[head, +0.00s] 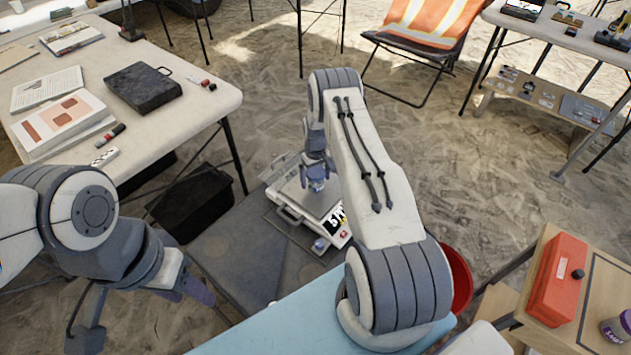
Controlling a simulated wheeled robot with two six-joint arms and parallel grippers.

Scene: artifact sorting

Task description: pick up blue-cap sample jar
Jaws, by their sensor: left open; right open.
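A small jar with a bluish cap (318,186) stands on the grey platform of a white weighing scale (287,213) in the middle of the head view. It is partly hidden by my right gripper (317,172), which points down over it with its purple fingers open around or just above the cap. I cannot tell whether the fingers touch it. My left gripper (186,291) is open and empty at the lower left, over the floor and well apart from the scale.
A small bluish item (320,245) sits at the scale's front corner. A black crate (190,205) is left of the scale. A light blue surface (270,325) lies in front, with a red bucket (461,280) beside it. A red box (556,285) and another jar (617,330) are at right.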

